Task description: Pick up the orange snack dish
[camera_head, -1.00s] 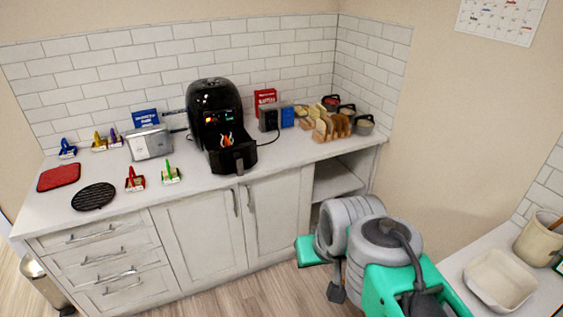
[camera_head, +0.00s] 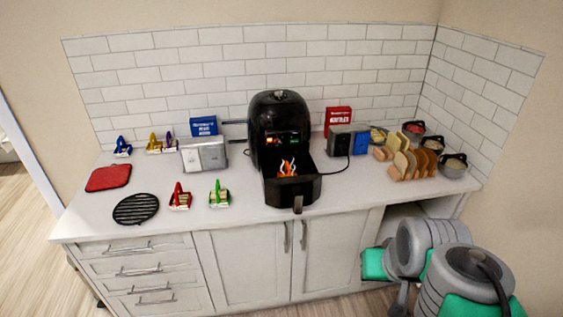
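An orange piece with white in it (camera_head: 288,168) sits in the pulled-out drawer of the black air fryer (camera_head: 281,118). It is the only orange item I make out and may be the orange snack dish; its lower part is hidden by the drawer front (camera_head: 292,190). Similar small items stand on the counter: red (camera_head: 180,198), green (camera_head: 219,196), blue (camera_head: 122,148), yellow (camera_head: 154,144) and purple (camera_head: 169,144). My arm, grey and green, is folded at the lower right, well away from the air fryer. My gripper's fingers do not show.
A silver toaster (camera_head: 204,154), a second toaster (camera_head: 341,140), a toast rack with bread (camera_head: 408,163) and several dark pots (camera_head: 453,166) stand on the counter. A red mat (camera_head: 108,178) and black grill plate (camera_head: 136,209) lie at left. The counter's front edge and cabinets face me.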

